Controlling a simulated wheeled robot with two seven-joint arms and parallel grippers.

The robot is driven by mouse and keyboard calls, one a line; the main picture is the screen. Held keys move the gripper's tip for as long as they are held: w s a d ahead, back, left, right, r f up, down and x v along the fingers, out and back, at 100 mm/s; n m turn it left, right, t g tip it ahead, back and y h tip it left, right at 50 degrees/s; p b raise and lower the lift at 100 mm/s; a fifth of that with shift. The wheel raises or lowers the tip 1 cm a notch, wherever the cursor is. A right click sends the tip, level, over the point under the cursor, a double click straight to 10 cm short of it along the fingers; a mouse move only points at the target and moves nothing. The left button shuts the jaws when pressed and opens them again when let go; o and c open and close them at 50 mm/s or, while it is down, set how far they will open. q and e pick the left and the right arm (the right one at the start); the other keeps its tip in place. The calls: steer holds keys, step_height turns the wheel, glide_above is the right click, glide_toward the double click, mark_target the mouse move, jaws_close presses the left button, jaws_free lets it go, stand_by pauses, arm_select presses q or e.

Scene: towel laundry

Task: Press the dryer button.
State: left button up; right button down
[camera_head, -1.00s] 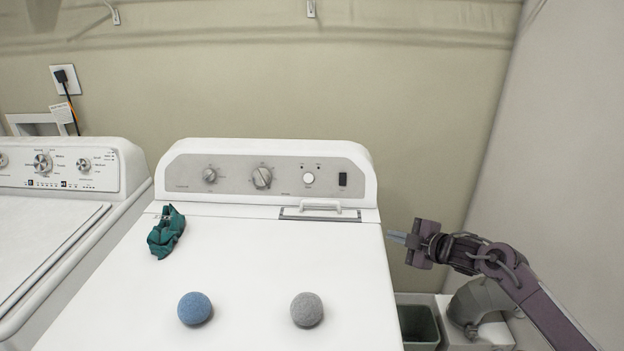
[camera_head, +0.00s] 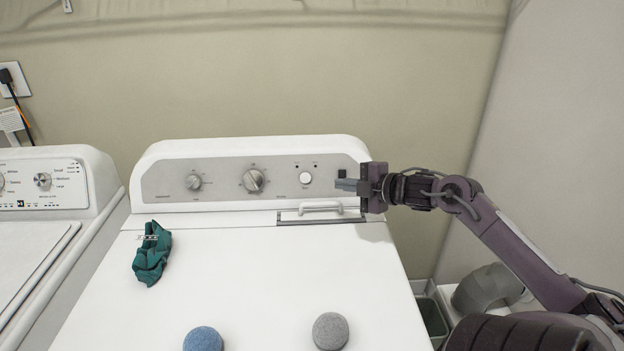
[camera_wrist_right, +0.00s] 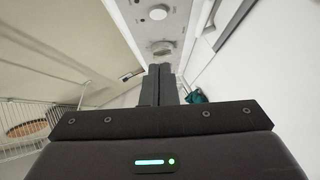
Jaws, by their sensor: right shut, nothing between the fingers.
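The dryer (camera_head: 240,270) has a grey control panel (camera_head: 225,180) with a round white button (camera_head: 305,178), two knobs and a black rectangular switch (camera_head: 342,173). My right gripper (camera_head: 340,185) is shut and empty. It reaches in from the right, and its fingertips lie just right of the white button in the picture, over the lower part of the black switch. I cannot tell how far the tips are from the panel. In the right wrist view the shut fingers (camera_wrist_right: 158,84) point along the panel, and a round white button (camera_wrist_right: 158,12) shows near the top. My left gripper is not in view.
A lint-door handle (camera_head: 320,207) sits below the panel. A green cloth (camera_head: 151,254), a blue ball (camera_head: 203,339) and a grey ball (camera_head: 330,331) lie on the dryer top. A washer (camera_head: 50,200) stands left; a wall is close on the right.

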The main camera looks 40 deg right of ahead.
glide_toward(301, 179)
steer(key=s+a+r, duration=0.1)
steer(key=a, duration=0.1)
steer(key=shift+w+d+f, duration=0.2)
steer(key=shift+w+f, duration=0.25)
steer(key=shift+w, duration=0.6)
steer(key=shift+w+d+f, duration=0.25)
steer(key=shift+w+f, duration=0.2)
steer(key=shift+w, duration=0.65)
steer(key=shift+w+d+f, duration=0.2)
steer(key=shift+w+f, duration=0.2)
steer(key=shift+w, duration=0.65)
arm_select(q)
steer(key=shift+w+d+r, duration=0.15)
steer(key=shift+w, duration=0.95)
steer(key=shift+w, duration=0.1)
